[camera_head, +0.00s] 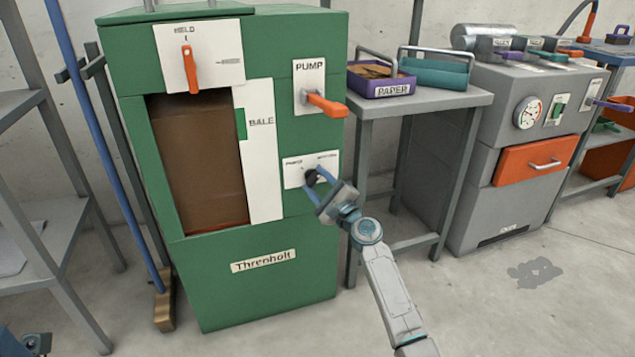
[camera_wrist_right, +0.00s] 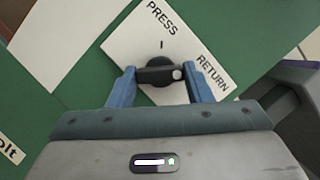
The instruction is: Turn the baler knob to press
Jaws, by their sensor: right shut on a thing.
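The green baler (camera_head: 265,290) stands left of centre in the head view. Its black baler knob (camera_head: 312,178) sits on a white plate (camera_head: 290,174) at the front right. In the right wrist view the knob (camera_wrist_right: 160,72) lies crosswise between the words PRESS and RETURN, its white dot at the right end, on the RETURN side. My right gripper (camera_head: 321,189) is at the plate. Its blue fingers (camera_wrist_right: 161,78) are shut on the knob, one at each end. A small part of my left gripper (camera_head: 36,344) shows at the lower left corner; its jaws are unclear.
A grey table (camera_head: 425,101) with a purple PAPER tray (camera_head: 381,87) stands close on the right. The floor in front is clear.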

